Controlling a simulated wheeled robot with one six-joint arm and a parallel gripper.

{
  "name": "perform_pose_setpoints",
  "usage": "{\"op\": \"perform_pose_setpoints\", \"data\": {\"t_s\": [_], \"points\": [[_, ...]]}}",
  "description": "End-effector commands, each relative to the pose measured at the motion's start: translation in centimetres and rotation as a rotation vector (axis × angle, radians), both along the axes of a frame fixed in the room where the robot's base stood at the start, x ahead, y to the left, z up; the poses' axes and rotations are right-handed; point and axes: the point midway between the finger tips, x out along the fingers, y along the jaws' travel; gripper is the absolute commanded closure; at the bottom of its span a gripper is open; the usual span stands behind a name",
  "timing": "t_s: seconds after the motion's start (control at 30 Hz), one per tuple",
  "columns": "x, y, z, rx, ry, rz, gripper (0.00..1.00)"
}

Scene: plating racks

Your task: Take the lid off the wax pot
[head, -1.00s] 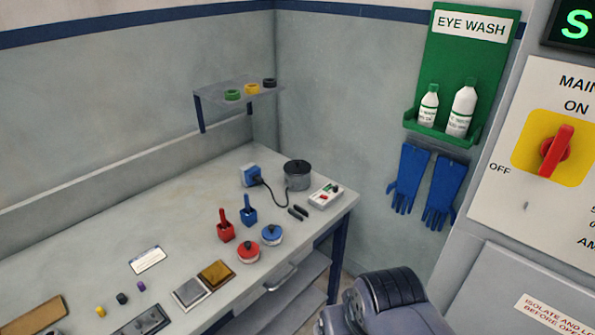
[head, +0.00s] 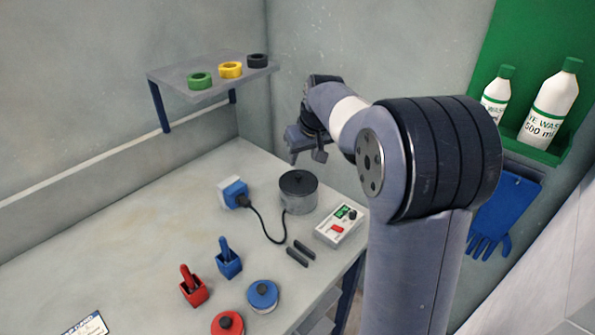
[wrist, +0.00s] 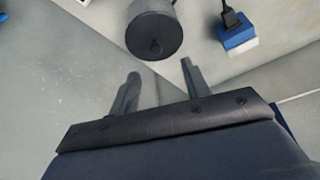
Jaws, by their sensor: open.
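The wax pot (head: 298,197) is a grey cylinder standing at the back right of the bench. Its dark lid (head: 298,182) with a small round knob sits on top of it. In the wrist view the lid (wrist: 154,32) shows from above, just beyond the fingertips. My gripper (head: 306,157) is open and empty. It hangs above the pot and slightly behind it in the head view, apart from the lid. In the wrist view my gripper's two spread fingers (wrist: 160,72) have nothing between them.
A blue plug block (head: 233,192) with a black cable stands left of the pot. A white control box (head: 341,225) is at its right. A shelf (head: 180,76) with tape rolls is behind. Red (head: 192,288) and blue (head: 228,260) holders stand in front.

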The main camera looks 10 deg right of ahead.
Motion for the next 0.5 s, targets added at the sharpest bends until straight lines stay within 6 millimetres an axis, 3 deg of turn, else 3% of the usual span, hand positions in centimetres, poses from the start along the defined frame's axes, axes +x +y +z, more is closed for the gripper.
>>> {"op": "perform_pose_setpoints", "data": {"t_s": [0.5], "points": [[2.7,0.4,-5.4,0.0,0.0,0.004,0.55]]}}
